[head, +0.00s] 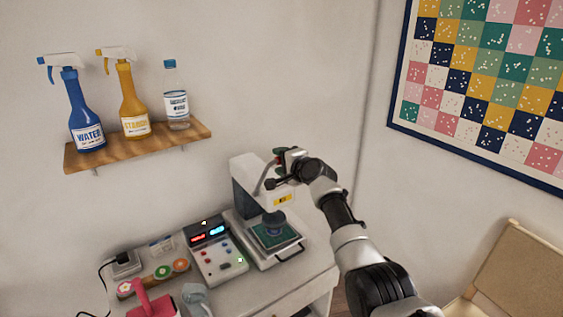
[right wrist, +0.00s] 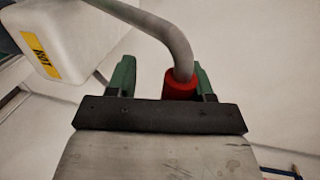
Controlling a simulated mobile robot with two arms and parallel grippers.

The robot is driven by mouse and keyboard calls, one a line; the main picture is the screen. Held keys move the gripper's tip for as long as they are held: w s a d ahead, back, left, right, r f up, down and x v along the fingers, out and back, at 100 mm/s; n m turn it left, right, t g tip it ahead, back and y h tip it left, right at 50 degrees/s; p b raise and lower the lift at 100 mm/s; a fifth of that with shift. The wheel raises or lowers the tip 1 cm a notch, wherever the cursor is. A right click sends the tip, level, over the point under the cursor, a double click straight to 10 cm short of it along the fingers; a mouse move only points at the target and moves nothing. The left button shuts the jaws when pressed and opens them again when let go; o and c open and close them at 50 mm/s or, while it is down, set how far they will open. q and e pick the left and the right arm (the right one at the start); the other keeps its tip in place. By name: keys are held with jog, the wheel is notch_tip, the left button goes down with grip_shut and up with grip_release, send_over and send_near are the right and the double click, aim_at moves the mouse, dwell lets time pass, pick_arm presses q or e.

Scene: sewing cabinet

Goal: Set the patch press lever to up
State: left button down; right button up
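The patch press (head: 250,187) is a white machine with a yellow HOT label, standing on the cabinet top. Its lever (head: 263,178) is a bent grey rod that rises at a slant from the press head to my right gripper (head: 276,167). In the right wrist view the lever (right wrist: 177,40) ends in a red grip (right wrist: 180,84). The red grip lies between the two green fingertips, close to the right one, with a clear gap to the left one. The right gripper is open around it. My left gripper is not in view.
A control box (head: 214,252) with lit displays stands left of the press. A wooden shelf (head: 150,147) with bottles is on the wall, and a framed quilt (head: 480,80) hangs at right. A tan chair (head: 520,270) is at lower right.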

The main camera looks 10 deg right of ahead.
jog(key=shift+d, duration=0.1)
jog(key=shift+s+d+r, duration=0.15)
jog(key=shift+s+d, duration=0.15)
jog(key=shift+s, duration=0.35)
jog(key=b+v, duration=0.1)
jog(key=v, duration=0.8)
jog(key=shift+s, duration=0.15)
